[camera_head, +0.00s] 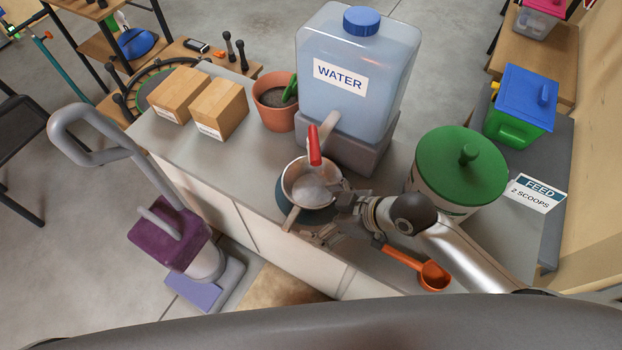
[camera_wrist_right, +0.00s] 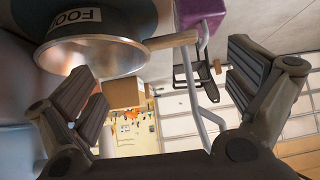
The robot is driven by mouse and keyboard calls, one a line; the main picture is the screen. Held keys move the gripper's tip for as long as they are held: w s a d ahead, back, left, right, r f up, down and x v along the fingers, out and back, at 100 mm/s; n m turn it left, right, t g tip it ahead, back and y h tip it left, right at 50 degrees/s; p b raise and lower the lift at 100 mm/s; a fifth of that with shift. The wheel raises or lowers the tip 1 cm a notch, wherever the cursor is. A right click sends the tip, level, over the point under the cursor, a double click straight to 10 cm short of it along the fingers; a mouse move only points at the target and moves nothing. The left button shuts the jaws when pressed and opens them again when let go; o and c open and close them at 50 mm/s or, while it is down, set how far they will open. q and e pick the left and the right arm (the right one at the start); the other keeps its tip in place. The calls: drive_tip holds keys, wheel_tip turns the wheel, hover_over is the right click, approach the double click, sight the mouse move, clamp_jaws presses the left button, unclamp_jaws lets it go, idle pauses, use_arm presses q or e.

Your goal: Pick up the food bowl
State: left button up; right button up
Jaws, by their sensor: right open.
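The food bowl (camera_head: 282,200) is dark teal and stands on the grey counter below the water tank's red-handled tap. In the right wrist view, its dark side with the letters "FOO" (camera_wrist_right: 80,18) shows at top left. A silver metal pan (camera_head: 311,184) with a flat handle overlaps the bowl and hides most of it; I cannot tell whether it sits inside. The pan also shows in the right wrist view (camera_wrist_right: 95,62), its handle reaching between my fingers. My right gripper (camera_head: 331,217) is open and empty at the bowl's near right side. My left gripper is out of view.
The water tank (camera_head: 352,75) stands behind the bowl. A plant pot (camera_head: 272,115) and cardboard boxes (camera_head: 218,108) are to the left. A green-lidded bin (camera_head: 458,170) and an orange scoop (camera_head: 432,276) are right of my gripper. A purple vacuum (camera_head: 170,238) stands beside the counter.

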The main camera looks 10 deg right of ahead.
sight(297, 216)
drive_tip(key=shift+w+a+f, duration=0.2)
drive_tip(key=shift+a+f, duration=0.8)
drive_tip(key=shift+a, duration=0.25)
drive_tip(key=shift+w+a+f, duration=0.1)
drive_tip(key=shift+w+f, duration=0.05)
drive_tip(key=shift+f, duration=0.05)
drive_tip(key=shift+w+a+f, duration=0.1)
drive_tip(key=shift+w+f, duration=0.05)
drive_tip(key=p+x, duration=0.1)
drive_tip(key=x, duration=0.2)
drive_tip(key=shift+w+a+f, duration=0.15)
drive_tip(key=shift+a+f, duration=0.05)
drive_tip(key=shift+f, duration=0.05)
drive_tip(key=shift+w+a+f+p, duration=0.2)
drive_tip(key=shift+a+f+p, duration=0.1)
drive_tip(key=shift+f, duration=0.15)
drive_tip(key=c, duration=1.3)
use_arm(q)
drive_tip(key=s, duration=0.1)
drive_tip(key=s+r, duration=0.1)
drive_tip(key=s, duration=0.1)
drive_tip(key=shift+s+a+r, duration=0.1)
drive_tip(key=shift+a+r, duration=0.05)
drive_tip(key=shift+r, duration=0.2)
use_arm(e)
drive_tip(key=shift+f, duration=0.1)
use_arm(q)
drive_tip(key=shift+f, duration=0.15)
